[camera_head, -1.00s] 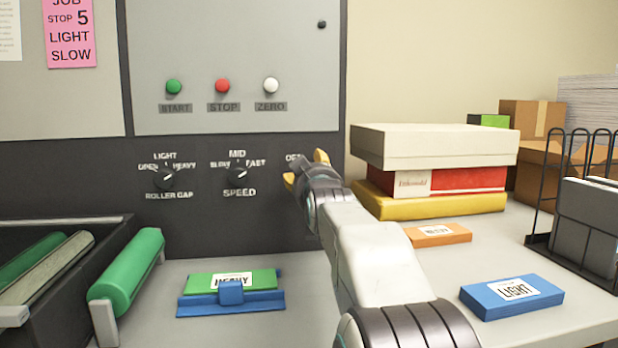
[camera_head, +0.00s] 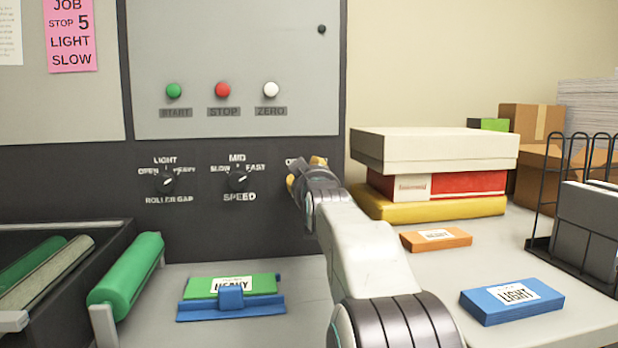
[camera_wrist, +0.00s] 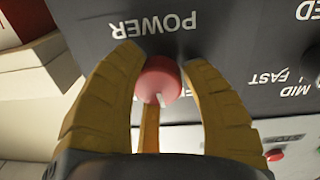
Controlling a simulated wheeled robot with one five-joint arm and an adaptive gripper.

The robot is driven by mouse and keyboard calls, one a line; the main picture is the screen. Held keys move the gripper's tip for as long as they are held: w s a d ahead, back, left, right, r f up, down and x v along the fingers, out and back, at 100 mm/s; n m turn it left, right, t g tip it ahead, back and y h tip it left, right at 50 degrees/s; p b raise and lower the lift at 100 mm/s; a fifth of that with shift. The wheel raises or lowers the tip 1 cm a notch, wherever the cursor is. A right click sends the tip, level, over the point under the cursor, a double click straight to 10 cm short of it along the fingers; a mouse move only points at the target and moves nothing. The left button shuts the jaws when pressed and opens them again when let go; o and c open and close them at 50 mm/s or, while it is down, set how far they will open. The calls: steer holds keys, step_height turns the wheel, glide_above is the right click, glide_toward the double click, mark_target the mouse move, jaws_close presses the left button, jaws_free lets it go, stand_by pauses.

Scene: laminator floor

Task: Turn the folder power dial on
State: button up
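The red power dial (camera_wrist: 160,82) sits on the dark panel below the upside-down word POWER in the wrist view. Its white pointer mark points toward the bottom of that view, slightly right. My gripper (camera_wrist: 163,62) has its yellow fingers around the dial, with the fingertips close against its two sides, and appears shut on it. In the head view my gripper (camera_head: 307,170) is at the right end of the panel's dial row and hides the power dial. Only the start of a label shows beside it.
The speed dial (camera_head: 238,179) and roller gap dial (camera_head: 166,182) are left of my gripper. Start (camera_head: 174,91), stop (camera_head: 223,90) and zero (camera_head: 271,89) buttons are above. Stacked boxes (camera_head: 434,149) stand close to the right of my arm.

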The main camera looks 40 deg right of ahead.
steer(key=shift+r, duration=0.1)
steer(key=c, duration=0.6)
steer(key=shift+m+b, duration=0.65)
steer(key=shift+m, duration=0.35)
steer(key=shift+r+m, duration=0.2)
steer(key=shift+m, duration=1.1)
steer(key=o, duration=1.2)
steer(key=shift+f, duration=0.2)
